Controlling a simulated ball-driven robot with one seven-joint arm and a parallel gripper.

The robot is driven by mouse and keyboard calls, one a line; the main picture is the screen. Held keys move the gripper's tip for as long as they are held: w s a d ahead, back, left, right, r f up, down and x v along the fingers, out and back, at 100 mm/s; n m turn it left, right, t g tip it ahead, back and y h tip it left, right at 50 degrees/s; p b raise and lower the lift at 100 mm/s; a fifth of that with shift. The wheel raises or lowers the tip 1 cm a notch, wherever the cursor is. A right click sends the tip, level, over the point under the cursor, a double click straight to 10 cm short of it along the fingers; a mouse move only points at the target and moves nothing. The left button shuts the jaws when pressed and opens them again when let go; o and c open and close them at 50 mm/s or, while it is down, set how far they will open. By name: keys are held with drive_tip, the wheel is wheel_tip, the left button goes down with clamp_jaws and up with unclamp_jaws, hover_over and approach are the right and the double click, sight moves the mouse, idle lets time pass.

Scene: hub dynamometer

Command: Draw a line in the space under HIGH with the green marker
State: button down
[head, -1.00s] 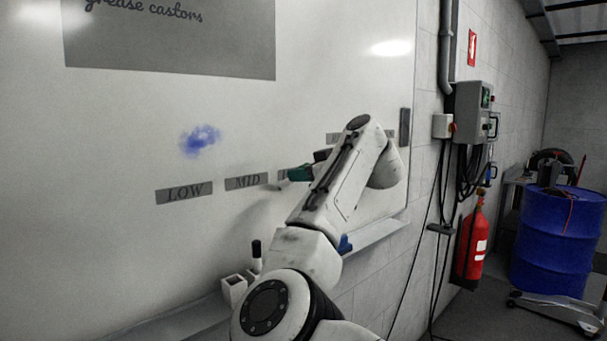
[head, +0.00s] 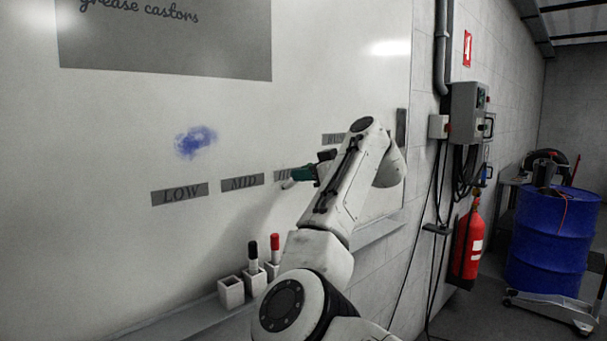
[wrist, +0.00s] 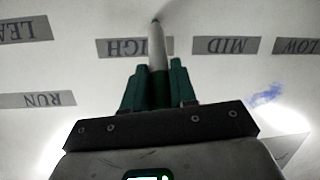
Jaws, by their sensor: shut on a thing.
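My gripper (head: 305,173) is shut on the green marker (head: 289,184) at the whiteboard, over part of the HIGH label (head: 280,175). In the wrist view, which shows the lettering upside down, the marker (wrist: 157,55) stands between the green fingers of my gripper (wrist: 157,82). Its pale barrel crosses in front of the HIGH label (wrist: 115,47). Its tip is past the label, over the white space under HIGH, close to the board. A faint dark shade lies by the tip. I cannot tell whether it touches. No clear line shows there.
The LOW (head: 180,194) and MID (head: 242,182) labels are left of HIGH. A blue smudge (head: 195,141) is above them. Black (head: 253,255) and red (head: 275,248) markers stand in white holders (head: 231,292) on the ledge. A fire extinguisher (head: 468,245) and blue drum (head: 552,240) are right.

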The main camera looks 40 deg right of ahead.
drive_tip(key=shift+d, duration=0.25)
drive_tip(key=shift+d, duration=0.1)
drive_tip(key=shift+w+d, duration=0.1)
drive_tip(key=shift+d, duration=0.4)
drive_tip(key=shift+d, duration=0.15)
drive_tip(key=shift+d, duration=0.6)
drive_tip(key=shift+d, duration=0.1)
drive_tip(key=shift+d+p, duration=0.45)
drive_tip(key=shift+d, duration=0.25)
drive_tip(key=shift+d+r, duration=0.1)
drive_tip(key=shift+d, duration=0.05)
